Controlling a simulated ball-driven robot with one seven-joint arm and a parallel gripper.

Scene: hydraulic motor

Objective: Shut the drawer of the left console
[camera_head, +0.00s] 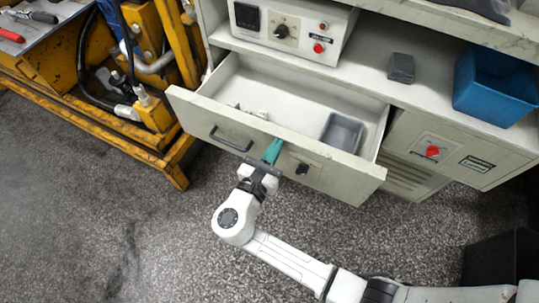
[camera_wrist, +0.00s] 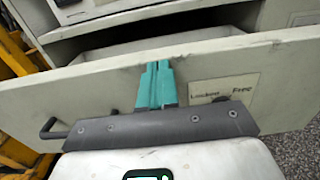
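The drawer (camera_head: 275,108) of the pale grey console (camera_head: 375,88) stands pulled well out. Its front panel (camera_head: 205,115) has a dark bar handle (camera_head: 232,138) at left and a dark knob (camera_head: 302,168) right of the middle. My gripper (camera_head: 272,150) is at the outer face of the panel, between handle and knob. In the wrist view its teal fingers (camera_wrist: 155,85) lie side by side, shut with nothing between them, pointing at the panel (camera_wrist: 90,90) just below its top edge. I cannot tell whether they touch it. A "Locked / Free" label (camera_wrist: 222,90) shows beside them.
A grey tray (camera_head: 342,132) and small parts lie inside the drawer. A control box (camera_head: 290,30), dark block (camera_head: 401,68) and blue bin (camera_head: 495,85) stand on the shelf above. A yellow frame (camera_head: 150,150) stands at left.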

